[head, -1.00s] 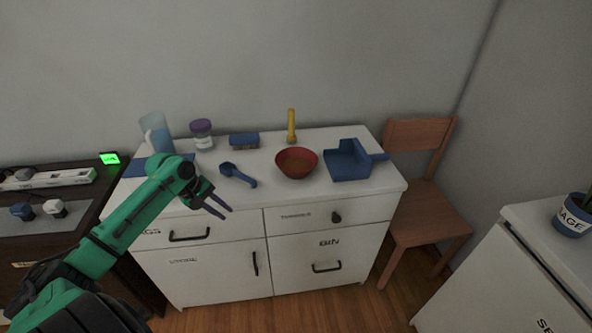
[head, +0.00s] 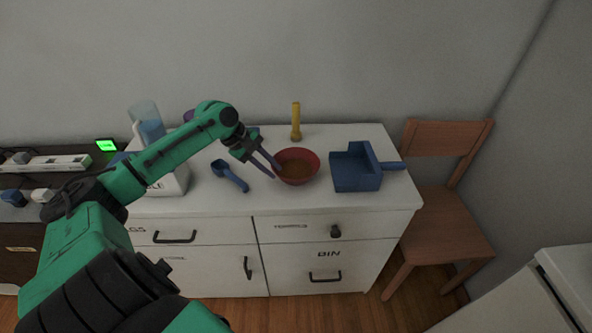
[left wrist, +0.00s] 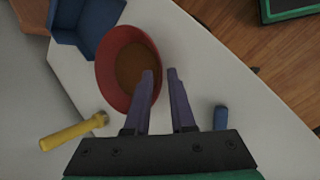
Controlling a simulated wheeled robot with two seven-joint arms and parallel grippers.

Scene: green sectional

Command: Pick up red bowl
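The red bowl (head: 297,178) stands upright on the white cabinet top, with a brownish inside. It also shows in the left wrist view (left wrist: 113,78). My left gripper (head: 276,173) is at the bowl's left rim, its fingers pointing down toward it. In the left wrist view the gripper (left wrist: 160,72) has a clear gap between its two purple-grey fingers. One finger overlaps the bowl's near side and the other is outside the bowl. Contact cannot be told. My right gripper is in no frame.
A blue dustpan (head: 355,172) stands right of the bowl and a yellow flashlight-like object (head: 296,122) behind it. A blue scoop (head: 229,176) lies to the left. The cabinet top's front strip (head: 330,203) is clear. A wooden chair (head: 440,215) stands at the right.

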